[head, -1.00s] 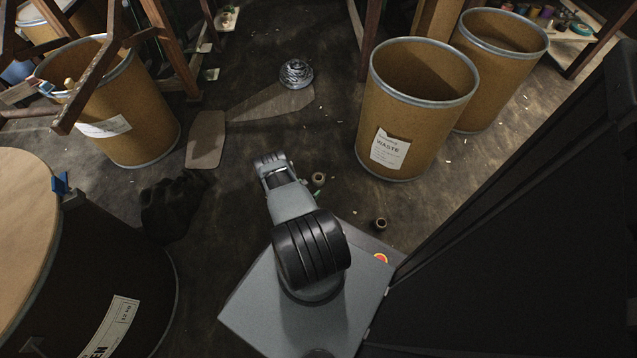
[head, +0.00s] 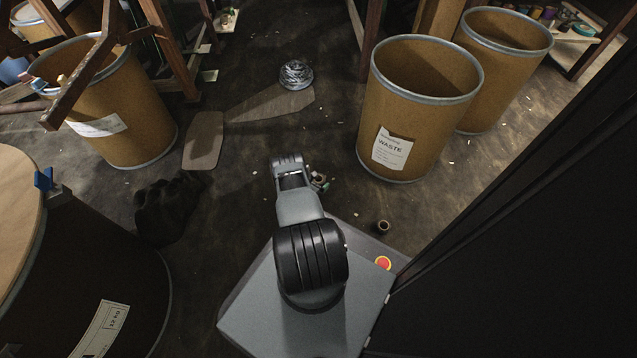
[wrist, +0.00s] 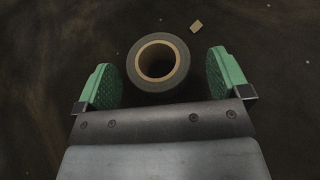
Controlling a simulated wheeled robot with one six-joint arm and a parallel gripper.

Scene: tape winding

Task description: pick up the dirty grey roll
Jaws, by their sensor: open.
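The dirty grey roll (wrist: 160,62) lies on the dark floor in the wrist view, with a tan core and its open end facing the camera. My gripper (wrist: 162,78) is open, with one green pad to the left of the roll and one to the right. Dark gaps show between the pads and the roll, so it is not held. In the head view, my arm reaches forward over the floor and its fingertips are hidden. A small roll (head: 319,179) shows just right of the wrist there, partly covered.
Another small dark roll (head: 383,226) stands right of my base. A waste drum (head: 424,110) stands to the right. Black crumpled cloth (head: 167,208) lies to the left. A small tan scrap (wrist: 196,26) lies beyond the grey roll. A wrapped silvery item (head: 296,74) sits farther off.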

